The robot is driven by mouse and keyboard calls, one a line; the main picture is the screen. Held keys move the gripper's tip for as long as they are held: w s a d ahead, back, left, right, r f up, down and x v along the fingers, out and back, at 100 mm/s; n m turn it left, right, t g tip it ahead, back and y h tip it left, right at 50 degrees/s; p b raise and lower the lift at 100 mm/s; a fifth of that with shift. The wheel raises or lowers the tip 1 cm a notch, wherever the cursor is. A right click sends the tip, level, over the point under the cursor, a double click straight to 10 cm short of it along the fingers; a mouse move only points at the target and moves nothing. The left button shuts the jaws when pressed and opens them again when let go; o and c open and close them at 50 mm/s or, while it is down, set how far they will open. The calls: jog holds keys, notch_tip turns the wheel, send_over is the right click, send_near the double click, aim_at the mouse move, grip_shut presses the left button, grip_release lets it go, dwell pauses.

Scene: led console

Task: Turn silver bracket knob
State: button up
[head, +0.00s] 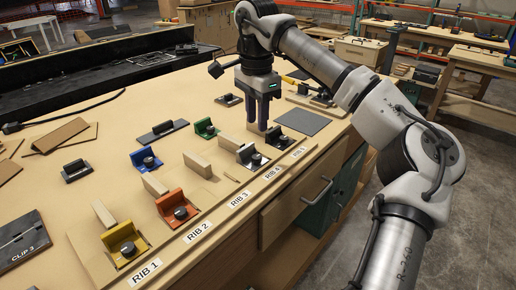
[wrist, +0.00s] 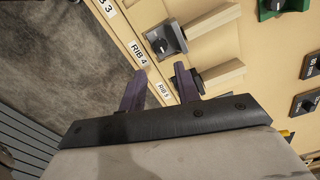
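The silver bracket (head: 244,153) stands at the RIB 4 label, beside a pale wooden block. Its round dark knob (head: 257,159) is on the front side. In the wrist view the silver bracket (wrist: 177,36) is at the upper middle, with its knob (wrist: 160,46) in clear view. My gripper (head: 257,126) points down above the RIB 4 and RIB 5 end of the board. Its two purple fingers are apart, with nothing between them. It also shows in the wrist view (wrist: 160,70), with the silver bracket beyond its fingertips.
A black bracket (head: 277,137) stands at RIB 5, close to my fingers; one finger partly hides it in the wrist view. Orange (head: 170,204) and yellow (head: 119,238) brackets stand farther left. A green bracket (head: 205,128) and a grey plate (head: 302,123) lie nearby.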

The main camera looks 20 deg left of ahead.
aim_at(256, 157)
notch_tip(256, 157, down, 10)
jog(key=shift+r+p, duration=0.1)
jog(key=shift+p, duration=0.45)
grip_shut()
